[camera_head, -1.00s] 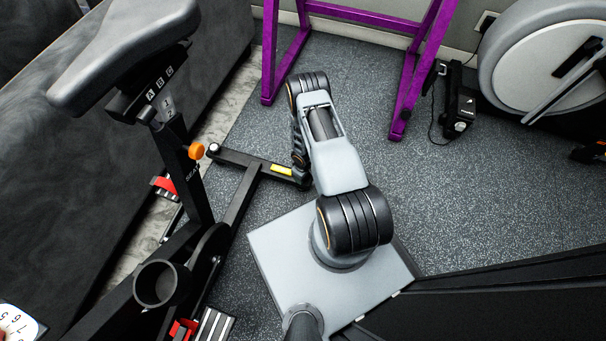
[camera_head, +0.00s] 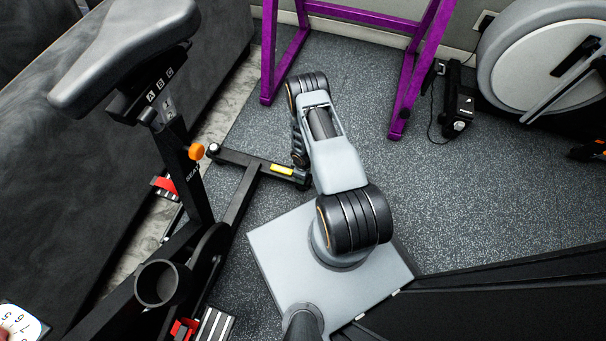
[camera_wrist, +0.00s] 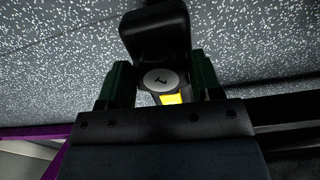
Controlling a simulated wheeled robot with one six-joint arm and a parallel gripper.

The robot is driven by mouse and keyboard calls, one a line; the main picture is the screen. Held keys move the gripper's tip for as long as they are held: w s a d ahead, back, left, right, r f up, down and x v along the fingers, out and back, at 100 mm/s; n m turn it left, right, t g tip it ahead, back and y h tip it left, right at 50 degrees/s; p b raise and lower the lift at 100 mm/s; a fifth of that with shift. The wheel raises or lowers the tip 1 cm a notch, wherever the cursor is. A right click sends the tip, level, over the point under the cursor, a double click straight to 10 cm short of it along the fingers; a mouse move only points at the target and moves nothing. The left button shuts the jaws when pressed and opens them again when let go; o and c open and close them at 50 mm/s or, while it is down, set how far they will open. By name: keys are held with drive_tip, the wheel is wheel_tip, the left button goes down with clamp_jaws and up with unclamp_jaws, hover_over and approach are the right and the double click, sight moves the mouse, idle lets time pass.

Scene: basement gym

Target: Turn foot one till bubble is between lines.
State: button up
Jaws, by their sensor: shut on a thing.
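Foot one shows in the wrist view as a round grey cap marked 1 (camera_wrist: 157,78). My gripper (camera_wrist: 160,88) has a dark green finger on either side of it and is shut on it. A yellow level (camera_head: 281,170) sits on the black rear bar (camera_head: 240,158) of the exercise bike, near the bar's right end. Part of a yellow patch also shows beside the cap in the wrist view (camera_wrist: 172,99). In the head view my arm covers the fingertips and most of the foot. The bubble and its lines are too small to read.
The bike's seat (camera_head: 130,45), orange knob (camera_head: 196,151) and cup holder (camera_head: 162,284) stand left of my arm. A purple frame (camera_head: 408,85) is behind. Speckled floor (camera_head: 480,210) is open at right.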

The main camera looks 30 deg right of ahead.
drive_tip(key=o, duration=0.9)
wheel_tip(320, 180, up, 14)
drive_tip(key=p, duration=1)
drive_tip(key=shift+s+f, duration=0.1)
